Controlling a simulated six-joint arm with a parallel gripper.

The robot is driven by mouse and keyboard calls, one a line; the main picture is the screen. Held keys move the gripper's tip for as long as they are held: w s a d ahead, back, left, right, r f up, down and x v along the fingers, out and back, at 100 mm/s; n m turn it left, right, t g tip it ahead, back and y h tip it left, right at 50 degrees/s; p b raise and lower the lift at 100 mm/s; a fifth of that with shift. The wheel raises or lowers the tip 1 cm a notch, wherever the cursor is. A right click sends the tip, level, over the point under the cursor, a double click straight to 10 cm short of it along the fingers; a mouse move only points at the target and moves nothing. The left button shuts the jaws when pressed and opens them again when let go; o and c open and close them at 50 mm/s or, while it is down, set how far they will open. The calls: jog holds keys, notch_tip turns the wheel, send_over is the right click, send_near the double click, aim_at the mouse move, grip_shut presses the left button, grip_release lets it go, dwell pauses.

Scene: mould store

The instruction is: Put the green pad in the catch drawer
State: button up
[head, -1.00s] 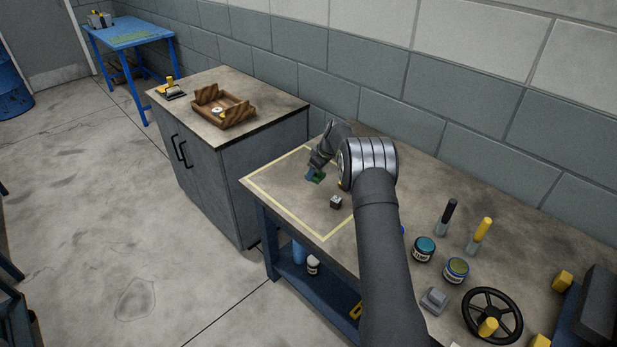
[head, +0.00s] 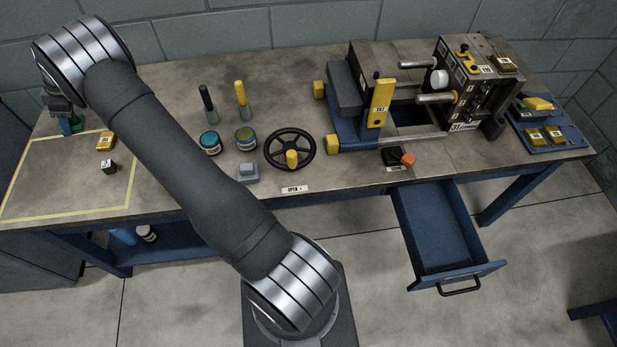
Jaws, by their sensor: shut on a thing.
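My gripper (head: 63,116) is at the far left of the workbench in the head view, beside the yellow-taped area. It is shut on the green pad (head: 78,124), of which only a small green part shows; the fingers hide the rest. I cannot tell whether the pad touches the bench. The catch drawer (head: 480,274) is blue, pulled open under the right half of the bench, with a black handle at its front. Its visible floor is bare. My gripper is far to the left of it.
A yellow block (head: 106,141) and a small dark cube (head: 108,167) lie near the tape. Two jars, two upright handled tools and a black handwheel (head: 290,149) stand mid-bench. The mould press (head: 470,85) stands above the drawer. A blue tray (head: 560,140) is at right.

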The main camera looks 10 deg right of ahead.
notch_tip(320, 180, up, 13)
jog(key=w+d+m, duration=0.1)
jog(key=w+d, duration=0.4)
jog(key=d, duration=0.5)
jog(key=w+d+m+t, duration=0.1)
jog(key=w+d, duration=0.4)
jog(key=d, duration=0.5)
jog(key=w+d+m, duration=0.1)
jog(key=w+d, duration=0.4)
jog(key=d, duration=0.5)
jog(key=w+d+m, duration=0.1)
jog(key=d, duration=2.2)
jog(key=s+d+m+t, duration=0.1)
jog(key=s+d, duration=0.3)
jog(key=d, duration=0.6)
jog(key=s+d+m, duration=0.1)
jog(key=s+d, duration=0.4)
jog(key=d, duration=0.6)
jog(key=s+d+m+t, duration=0.1)
jog(key=s+d, duration=0.3)
jog(key=d, duration=0.6)
jog(key=m+t+h, duration=0.1)
jog(key=m, duration=0.3)
send_over(431, 222)
jog(key=s+d, duration=0.1)
notch_tip(431, 222, down, 43)
jog(key=shift+s+d+f, duration=0.1)
jog(key=shift+f, duration=0.05)
jog(key=shift+f, duration=0.1)
